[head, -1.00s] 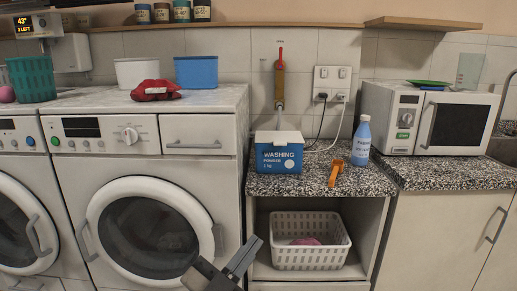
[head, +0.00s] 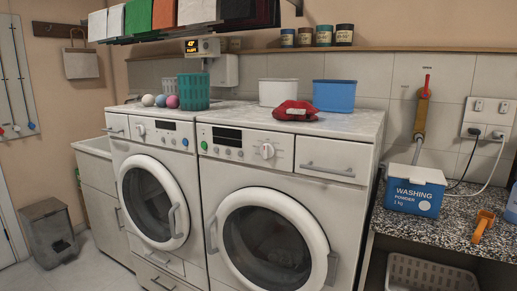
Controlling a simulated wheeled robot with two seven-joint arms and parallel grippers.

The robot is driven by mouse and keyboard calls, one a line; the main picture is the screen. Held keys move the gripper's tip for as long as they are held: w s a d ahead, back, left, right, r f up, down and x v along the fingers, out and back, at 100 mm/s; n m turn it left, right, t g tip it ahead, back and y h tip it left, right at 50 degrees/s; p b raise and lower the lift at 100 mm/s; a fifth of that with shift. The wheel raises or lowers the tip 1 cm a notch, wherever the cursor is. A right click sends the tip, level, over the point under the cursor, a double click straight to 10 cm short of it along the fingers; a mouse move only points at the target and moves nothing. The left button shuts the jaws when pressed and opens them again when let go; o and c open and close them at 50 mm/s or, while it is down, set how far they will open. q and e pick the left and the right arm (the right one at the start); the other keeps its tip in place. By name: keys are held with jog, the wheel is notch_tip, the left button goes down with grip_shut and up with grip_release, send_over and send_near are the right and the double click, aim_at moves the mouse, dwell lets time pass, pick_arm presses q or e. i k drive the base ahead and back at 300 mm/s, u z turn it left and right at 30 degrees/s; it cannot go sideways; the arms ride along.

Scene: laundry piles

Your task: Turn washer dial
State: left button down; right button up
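Two white front-loading machines stand side by side. The right machine (head: 223,171) has a white round dial (head: 267,151) on its panel, right of a dark display and a green button (head: 204,145). The left machine (head: 125,152) has a smaller white dial (head: 139,130) and a blue button (head: 185,142). Both round doors look shut. Which machine is the washer is not labelled legibly. Neither of my grippers shows in the head view.
On top are a red cloth (head: 296,111), white bin (head: 278,93), blue bin (head: 333,97), green basket (head: 194,92) and several balls. A washing powder box (head: 414,190) and orange scoop (head: 483,224) lie on the speckled counter at right. A grey bin (head: 53,235) stands at left.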

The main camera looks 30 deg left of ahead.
aim_at(267, 150)
jog(key=k, duration=0.25)
jog(key=u, duration=1.35)
jog(key=i, duration=0.95)
jog(key=z, duration=0.3)
